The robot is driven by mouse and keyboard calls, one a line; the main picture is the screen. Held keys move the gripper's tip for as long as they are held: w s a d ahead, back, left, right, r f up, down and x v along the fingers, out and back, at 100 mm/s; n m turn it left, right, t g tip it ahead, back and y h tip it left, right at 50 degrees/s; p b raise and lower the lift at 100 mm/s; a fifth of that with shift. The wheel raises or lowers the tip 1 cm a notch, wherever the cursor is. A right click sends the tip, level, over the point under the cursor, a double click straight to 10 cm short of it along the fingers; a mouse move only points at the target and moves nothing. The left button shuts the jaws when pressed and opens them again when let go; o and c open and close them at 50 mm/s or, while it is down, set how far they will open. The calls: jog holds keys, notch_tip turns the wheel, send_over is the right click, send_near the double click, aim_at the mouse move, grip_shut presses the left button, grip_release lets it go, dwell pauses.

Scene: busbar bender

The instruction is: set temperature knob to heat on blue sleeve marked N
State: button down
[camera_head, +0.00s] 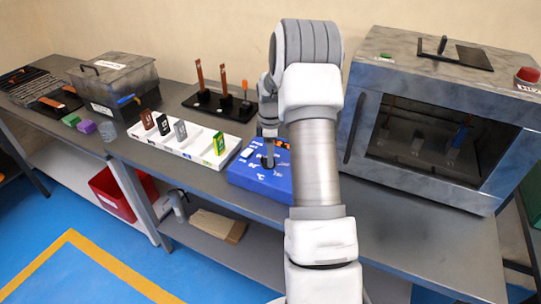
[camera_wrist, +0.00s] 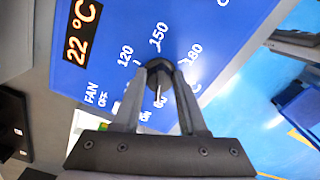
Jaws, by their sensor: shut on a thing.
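The blue control box (camera_head: 250,176) sits on the bench in the head view, below my gripper (camera_head: 268,160). In the wrist view its blue panel (camera_wrist: 112,25) carries an orange display (camera_wrist: 80,30) reading 22 °C. The marks 120, 150 and 180 are printed around a dark round knob (camera_wrist: 158,66). My gripper (camera_wrist: 161,78) points at the panel with its two fingers shut on this knob. The fingers partly hide the knob and the print below it.
The grey oven (camera_head: 440,125) stands right of my arm, its door closed. A white tray (camera_head: 178,147) with several coloured tags lies left of the control box. A black stand (camera_head: 218,106) with upright bars and a lidded bin (camera_head: 115,85) are behind and farther left.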

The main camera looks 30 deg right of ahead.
jog(key=m, duration=0.4)
jog(key=shift+s+b, duration=0.1)
jog(key=shift+b, duration=0.25)
jog(key=m, duration=0.4)
jog(key=shift+a+m+b, duration=0.2)
jog(key=shift+m+b, duration=0.1)
jog(key=shift+m, duration=0.1)
jog(key=m, duration=0.4)
jog(key=shift+a+m, duration=0.1)
jog(key=shift+m, duration=0.2)
jog(key=m, duration=0.3)
jog(key=shift+a+m, duration=0.1)
jog(key=shift+m, duration=0.2)
jog(key=m, duration=0.4)
jog(key=shift+a+m, duration=0.1)
jog(key=shift+m, duration=0.2)
jog(key=m+p, duration=0.1)
jog(key=m, duration=0.3)
jog(key=shift+w+r, duration=0.1)
jog(key=shift+w, duration=0.1)
jog(key=m+p, duration=0.1)
jog(key=m, duration=0.4)
jog(key=shift+w, duration=0.15)
jog(key=shift+w+m+p, duration=0.1)
jog(key=shift+m+p, duration=0.4)
jog(key=shift+m, duration=1.4)
